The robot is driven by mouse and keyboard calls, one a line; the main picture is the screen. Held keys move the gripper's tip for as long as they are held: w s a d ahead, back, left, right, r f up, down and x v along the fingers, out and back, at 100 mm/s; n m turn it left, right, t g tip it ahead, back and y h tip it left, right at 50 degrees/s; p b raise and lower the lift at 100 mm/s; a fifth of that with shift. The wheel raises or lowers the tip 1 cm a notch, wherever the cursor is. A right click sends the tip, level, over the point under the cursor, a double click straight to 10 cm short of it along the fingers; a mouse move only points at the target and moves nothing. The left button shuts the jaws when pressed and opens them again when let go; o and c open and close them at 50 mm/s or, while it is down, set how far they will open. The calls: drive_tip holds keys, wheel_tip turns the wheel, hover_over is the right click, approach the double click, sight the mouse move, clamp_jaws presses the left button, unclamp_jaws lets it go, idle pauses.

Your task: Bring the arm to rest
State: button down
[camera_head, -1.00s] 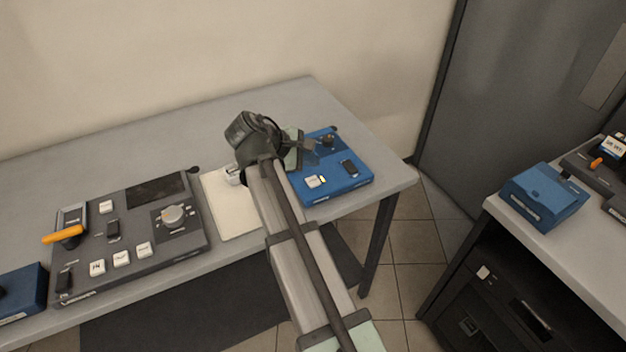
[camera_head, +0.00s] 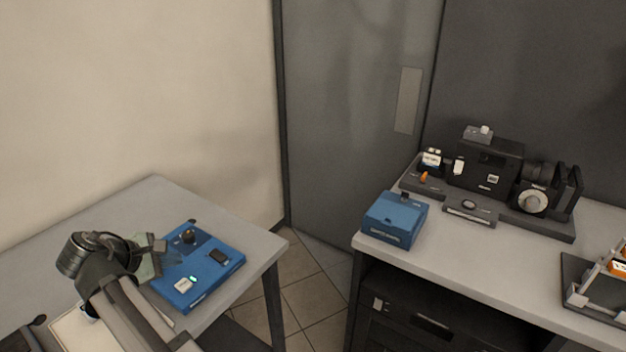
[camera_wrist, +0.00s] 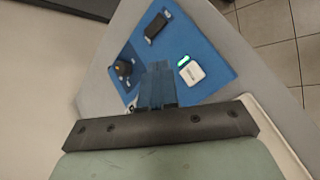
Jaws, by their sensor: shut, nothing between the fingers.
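My gripper (camera_head: 160,245) is at the lower left of the head view, just left of and above the blue panel (camera_head: 214,273) on the left table. In the wrist view my gripper (camera_wrist: 158,75) has its fingers shut and empty, in front of the blue panel (camera_wrist: 205,42). The panel carries a dark knob (camera_head: 188,236), a black switch (camera_head: 219,256) and a white button (camera_head: 184,285) with a lit green-white light (camera_head: 193,279) beside it. I cannot tell from these views how far the fingertips are above the panel.
The left table (camera_head: 150,195) has free room behind my arm. A pale pad (camera_head: 75,335) lies partly hidden under it. The right table (camera_head: 420,260) holds a blue box (camera_head: 395,220) and black camera-like equipment (camera_head: 487,168). A floor gap (camera_head: 310,290) separates the tables; a grey door (camera_head: 350,110) stands behind.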

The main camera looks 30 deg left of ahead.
drive_tip(key=shift+w, duration=0.1)
